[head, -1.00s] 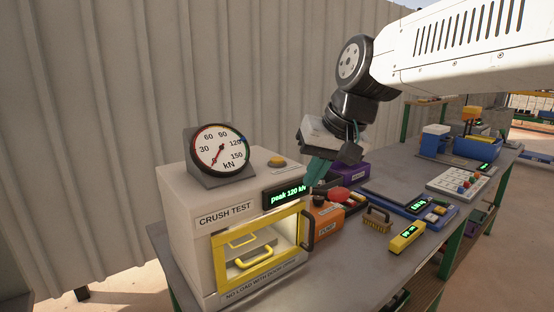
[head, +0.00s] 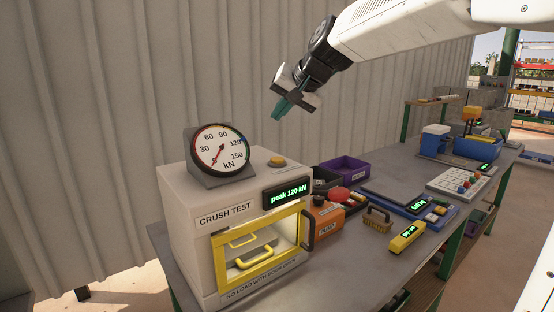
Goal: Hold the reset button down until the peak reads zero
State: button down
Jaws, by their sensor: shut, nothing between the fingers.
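The crush-test press (head: 228,214) stands on the near end of the bench. Its display (head: 288,194) reads "peak 120 kN" in green. A yellow round button (head: 277,162) sits on the press top, right of the dial gauge (head: 221,148), whose red needle points low, near 0. The yellow-framed door (head: 254,251) is at the front, with a lit chamber behind it. My gripper (head: 279,113) is in the air above the yellow button, apart from it, with its teal fingers shut and empty, pointing down and slightly left.
An orange pump box (head: 325,224) stands close to the right of the press. A purple bin (head: 346,168), a brush (head: 377,219), a yellow meter (head: 407,237) and a blue scale (head: 420,206) lie farther right. A corrugated wall (head: 110,120) rises behind. The air above the press is otherwise clear.

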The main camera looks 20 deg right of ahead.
aim_at(280, 159)
jog(key=shift+f, duration=4.15)
jog(key=shift+f, duration=0.1)
jog(key=shift+f, duration=0.3)
jog(key=shift+f, duration=0.5)
dwell(0.8)
jog(key=shift+r, duration=0.1)
dwell(0.3)
jog(key=shift+r, duration=0.8)
jog(key=shift+r, duration=0.1)
jog(key=shift+r, duration=2.45)
